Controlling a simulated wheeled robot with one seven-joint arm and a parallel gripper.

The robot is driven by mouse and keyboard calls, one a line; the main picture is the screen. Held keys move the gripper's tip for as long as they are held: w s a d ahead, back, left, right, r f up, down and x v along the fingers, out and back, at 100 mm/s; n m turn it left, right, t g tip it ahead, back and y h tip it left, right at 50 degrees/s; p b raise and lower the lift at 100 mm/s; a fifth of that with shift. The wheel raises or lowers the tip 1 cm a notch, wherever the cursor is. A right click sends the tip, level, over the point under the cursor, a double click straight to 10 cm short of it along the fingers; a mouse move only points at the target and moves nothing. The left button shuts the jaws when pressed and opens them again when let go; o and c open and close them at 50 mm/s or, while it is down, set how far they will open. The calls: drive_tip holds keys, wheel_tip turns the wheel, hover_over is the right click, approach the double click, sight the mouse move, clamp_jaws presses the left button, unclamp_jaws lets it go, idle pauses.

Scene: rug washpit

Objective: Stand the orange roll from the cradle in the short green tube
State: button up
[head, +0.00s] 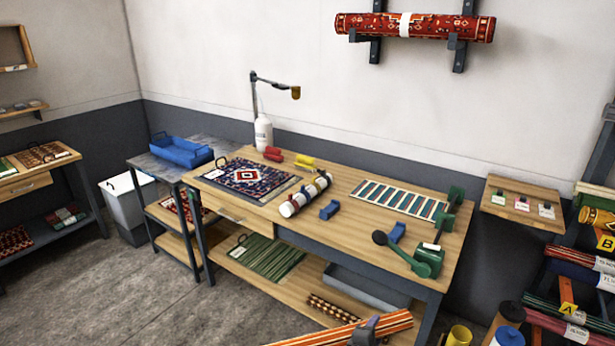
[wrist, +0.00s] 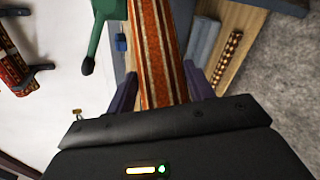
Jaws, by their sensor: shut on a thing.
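My gripper (wrist: 160,88) is shut on an orange roll (wrist: 158,45) with cream and dark red stripes, one dark finger on each side of it. In the head view the same roll (head: 398,322) lies slantwise across the bottom edge, with a dark part of my gripper (head: 368,328) over it. Its left end is cut off by the frame. I cannot make out a short green tube for certain. At the bottom right stand a yellow tube (head: 459,337) and a blue-topped tube (head: 508,337), both cut off. I cannot tell which holder is the cradle.
A rack of rolls (head: 575,275) with tags A and B is at the right. A red roll (head: 432,27) hangs on the wall. Floor at left (head: 150,300) is clear.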

drive_tip(key=shift+a+f+n+t+y, duration=0.15)
drive_tip(key=shift+a+n+t+y, duration=0.2)
drive_tip(key=shift+n+y, duration=0.4)
drive_tip(key=shift+a+n+t+y, duration=0.35)
drive_tip(key=shift+n+y, duration=0.3)
drive_tip(key=shift+y, duration=0.2)
drive_tip(key=shift+s+a+r+n+t+y, duration=0.15)
drive_tip(key=shift+s+a+r+n+y, duration=0.15)
drive_tip(key=shift+n+y, duration=0.4)
drive_tip(key=shift+s+a+r+n+t+y, duration=0.15)
drive_tip(key=shift+s+a+n+y, duration=0.3)
drive_tip(key=shift+y, duration=0.3)
drive_tip(key=shift+s+a+r+n+t+y, duration=0.15)
drive_tip(key=shift+a+r+n+y, duration=0.1)
drive_tip(key=shift+n+y, duration=0.45)
drive_tip(key=s+f, duration=0.4)
drive_tip(key=f, duration=0.1)
drive_tip(key=shift+s+f, duration=0.15)
drive_tip(key=shift+f, duration=0.1)
